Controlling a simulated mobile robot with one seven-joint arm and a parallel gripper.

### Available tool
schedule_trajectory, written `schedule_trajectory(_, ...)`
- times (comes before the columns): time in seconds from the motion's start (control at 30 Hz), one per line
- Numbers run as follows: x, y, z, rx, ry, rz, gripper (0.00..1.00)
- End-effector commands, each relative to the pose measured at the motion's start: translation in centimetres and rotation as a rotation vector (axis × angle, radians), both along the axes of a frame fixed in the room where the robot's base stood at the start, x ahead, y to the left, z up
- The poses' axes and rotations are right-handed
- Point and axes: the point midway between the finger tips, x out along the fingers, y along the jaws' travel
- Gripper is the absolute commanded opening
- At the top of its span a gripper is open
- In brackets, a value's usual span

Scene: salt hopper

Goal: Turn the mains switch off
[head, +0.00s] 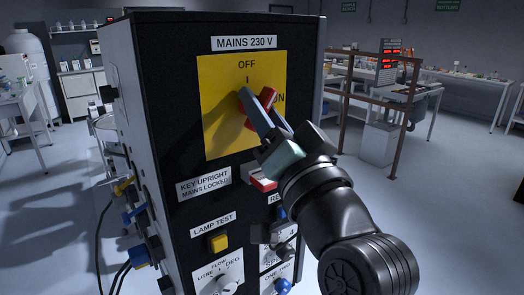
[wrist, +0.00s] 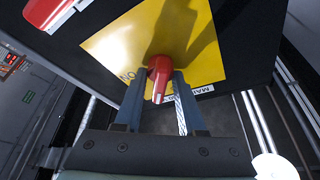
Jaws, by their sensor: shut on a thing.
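The mains switch is a red rotary handle (head: 267,97) on a yellow plate (head: 222,125) marked OFF at the top and ON at the right. In the head view the handle slants up and to the right, between the two marks. My gripper (head: 262,108) comes from the lower right with its fingers on either side of the handle. In the wrist view the red handle (wrist: 159,80) sits between the fingertips of my gripper (wrist: 164,82), gripped. The fingers hide part of the handle and of the ON mark in the head view.
The black cabinet (head: 165,110) bears a red and white part (head: 263,183) below the plate, a yellow lamp test button (head: 218,242) and knobs lower down. Coloured plugs and cables stick out of its left side. A brown rail (head: 398,125) stands behind at the right.

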Motion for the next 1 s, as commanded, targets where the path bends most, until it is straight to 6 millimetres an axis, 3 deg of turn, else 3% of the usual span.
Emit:
schedule_trajectory(0.03,-0.01,-0.08,-1.00,-0.039,-0.032,-0.001,0.00)
schedule_trajectory(0.5,0.02,-0.03,-0.60,-0.355,-0.258,0.000,0.00)
schedule_trajectory(1.0,0.02,-0.03,-0.09,-0.491,-0.354,0.000,0.00)
